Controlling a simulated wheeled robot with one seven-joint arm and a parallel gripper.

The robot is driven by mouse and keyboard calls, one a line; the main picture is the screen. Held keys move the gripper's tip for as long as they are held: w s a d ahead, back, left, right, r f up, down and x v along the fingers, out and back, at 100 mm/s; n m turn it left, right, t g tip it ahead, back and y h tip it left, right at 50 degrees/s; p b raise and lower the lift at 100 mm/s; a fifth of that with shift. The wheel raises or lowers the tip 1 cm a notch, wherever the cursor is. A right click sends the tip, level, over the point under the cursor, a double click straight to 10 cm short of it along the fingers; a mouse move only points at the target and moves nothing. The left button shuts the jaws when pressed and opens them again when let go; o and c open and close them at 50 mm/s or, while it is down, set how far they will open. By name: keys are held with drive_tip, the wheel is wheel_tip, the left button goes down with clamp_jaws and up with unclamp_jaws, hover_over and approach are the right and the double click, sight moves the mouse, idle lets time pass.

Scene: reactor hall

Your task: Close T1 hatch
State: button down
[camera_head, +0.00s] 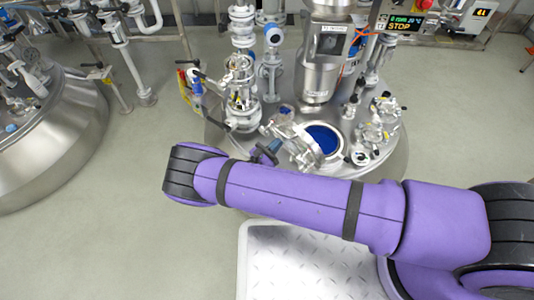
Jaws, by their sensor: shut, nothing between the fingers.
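The round hatch opening (324,139) is in the top of the steel reactor vessel in the middle of the head view. It is uncovered and shows a deep blue inside, with a bright metal rim around it. The metal hatch lid (303,150) stands open and tilted at the left side of the opening. My purple arm crosses in front of the vessel and hides its near edge. My gripper cannot be made out in this view. A small dark blue part beside the lid is too small to identify.
Valves and pipes (241,90) rise left of the hatch. A steel column (318,70) stands behind it, and fittings (380,118) sit to its right. A display (408,24) reads STOP. Another vessel (60,140) is at far left, with clear floor (125,215) between.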

sight(289, 132)
drive_tip(key=shift+x, duration=2.1)
